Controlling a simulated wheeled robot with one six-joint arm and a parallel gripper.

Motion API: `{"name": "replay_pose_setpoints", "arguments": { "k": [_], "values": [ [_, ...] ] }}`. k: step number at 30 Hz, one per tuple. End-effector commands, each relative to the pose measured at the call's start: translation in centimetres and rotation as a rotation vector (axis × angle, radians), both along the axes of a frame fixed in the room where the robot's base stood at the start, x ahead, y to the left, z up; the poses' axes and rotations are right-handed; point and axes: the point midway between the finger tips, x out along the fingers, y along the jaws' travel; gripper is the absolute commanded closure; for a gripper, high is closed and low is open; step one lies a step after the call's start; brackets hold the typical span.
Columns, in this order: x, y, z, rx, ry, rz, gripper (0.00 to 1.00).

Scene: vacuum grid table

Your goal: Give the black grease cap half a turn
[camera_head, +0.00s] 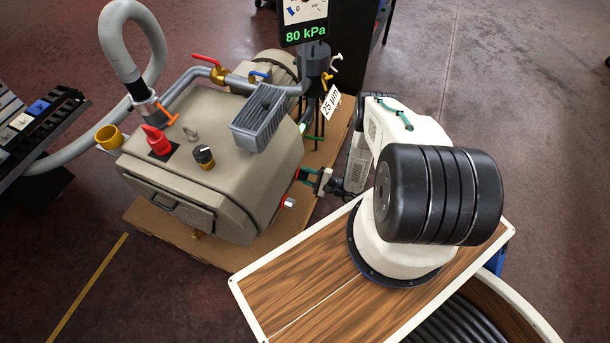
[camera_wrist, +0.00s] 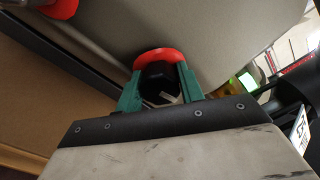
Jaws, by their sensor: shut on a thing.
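The black grease cap (camera_wrist: 160,82) sits on the side of the beige pump housing (camera_wrist: 205,35), in front of a red-orange collar (camera_wrist: 160,56). In the wrist view my gripper (camera_wrist: 159,78) has its two green fingers on either side of the cap, closed on it. In the head view my gripper (camera_head: 307,177) reaches the right side of the pump housing (camera_head: 240,195).
A gauge (camera_head: 305,22) reads 80 kPa.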

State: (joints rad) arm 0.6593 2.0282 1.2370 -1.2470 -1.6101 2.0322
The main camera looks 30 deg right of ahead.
Motion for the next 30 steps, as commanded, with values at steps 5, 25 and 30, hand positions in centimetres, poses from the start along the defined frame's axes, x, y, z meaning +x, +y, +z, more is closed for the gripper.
{"name": "replay_pose_setpoints", "arguments": {
  "k": [5,25,30],
  "values": [
    [0.16,-0.25,0.07,0.074,0.049,-0.005,0.85],
    [0.18,-0.27,0.10,0.143,0.094,-0.004,0.85],
    [0.17,-0.24,0.10,0.143,0.093,-0.003,0.41]
  ]
}}
